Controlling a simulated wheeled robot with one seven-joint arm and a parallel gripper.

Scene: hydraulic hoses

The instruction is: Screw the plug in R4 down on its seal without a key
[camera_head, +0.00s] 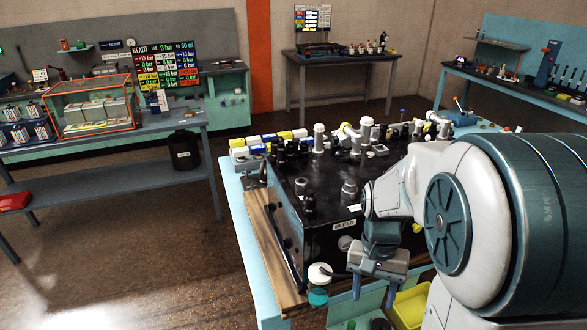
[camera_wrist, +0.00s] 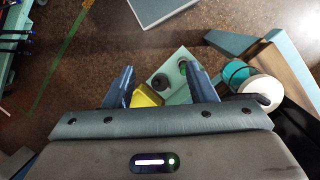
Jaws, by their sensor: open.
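My gripper (camera_head: 374,288) hangs in front of the near face of a black block (camera_head: 325,232) on the bench. In the wrist view my gripper (camera_wrist: 160,78) is open, its two blue-grey fingers apart with nothing between the tips. Beyond the fingers is a pale green plate (camera_wrist: 178,92) with two dark round pieces, one (camera_wrist: 160,82) near the left finger. I cannot tell whether either is a plug. Several dark and metal fittings (camera_head: 349,190) stand on top of the black block. No R4 label is readable, so I cannot pick out its plug or seal.
A white-and-teal container (camera_head: 318,287) stands at the block's front corner, close to the right finger's side in the wrist view (camera_wrist: 262,90). A yellow bin (camera_head: 410,306) is low beside my gripper. A wooden board (camera_head: 268,245) edges the block. Open floor lies left.

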